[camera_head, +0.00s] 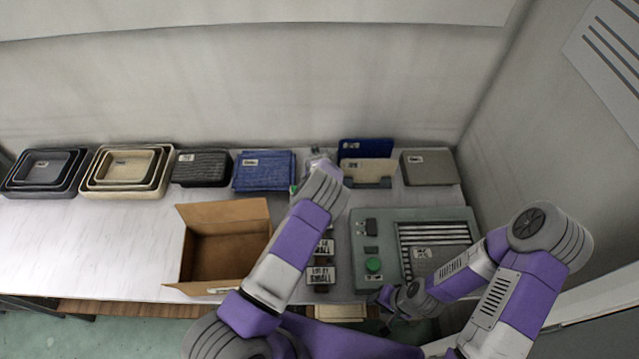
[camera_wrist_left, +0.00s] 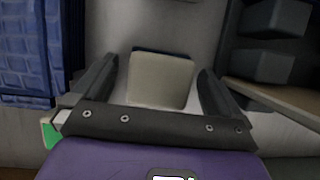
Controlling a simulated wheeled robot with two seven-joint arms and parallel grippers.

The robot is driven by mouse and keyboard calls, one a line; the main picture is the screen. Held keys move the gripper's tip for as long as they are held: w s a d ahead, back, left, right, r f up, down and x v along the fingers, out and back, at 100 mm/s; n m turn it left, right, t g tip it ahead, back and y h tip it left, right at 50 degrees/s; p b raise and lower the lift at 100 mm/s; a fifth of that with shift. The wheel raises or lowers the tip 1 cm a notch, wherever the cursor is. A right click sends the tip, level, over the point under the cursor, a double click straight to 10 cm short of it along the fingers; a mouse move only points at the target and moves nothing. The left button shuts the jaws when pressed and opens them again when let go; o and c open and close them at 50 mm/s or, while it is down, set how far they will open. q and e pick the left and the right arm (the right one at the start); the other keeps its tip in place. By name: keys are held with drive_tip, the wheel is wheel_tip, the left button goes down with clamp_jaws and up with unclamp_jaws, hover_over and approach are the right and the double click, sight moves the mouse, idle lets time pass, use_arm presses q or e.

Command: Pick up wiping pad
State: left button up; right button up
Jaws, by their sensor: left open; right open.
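A small cream pad with a dark blue edge, which looks like the wiping pad (camera_wrist_left: 160,80), lies on the table in the left wrist view. My left gripper (camera_wrist_left: 157,72) is open, with one finger on each side of the pad; I cannot tell whether they touch it. In the head view my left arm's wrist mostly hides this spot, and I cannot make out the pad there. My right gripper (camera_head: 390,301) is low at the table's front edge, beside the grey-green device, away from the pad.
Left of the pad is a blue textured stack (camera_head: 264,171); right is a holder (camera_head: 368,182) with upright panels. An open cardboard box (camera_head: 222,216), small labelled blocks (camera_head: 321,275) and the grey-green device (camera_head: 373,213) stand nearer. The table's left front is clear.

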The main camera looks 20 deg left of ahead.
use_arm(q)
drive_tip(key=shift+f, duration=0.2)
drive_tip(key=shift+w, duration=0.1)
drive_tip(key=c, duration=1.1)
drive_tip(key=shift+r, duration=0.15)
wheel_tip(320, 180, up, 10)
drive_tip(key=shift+f, duration=0.1)
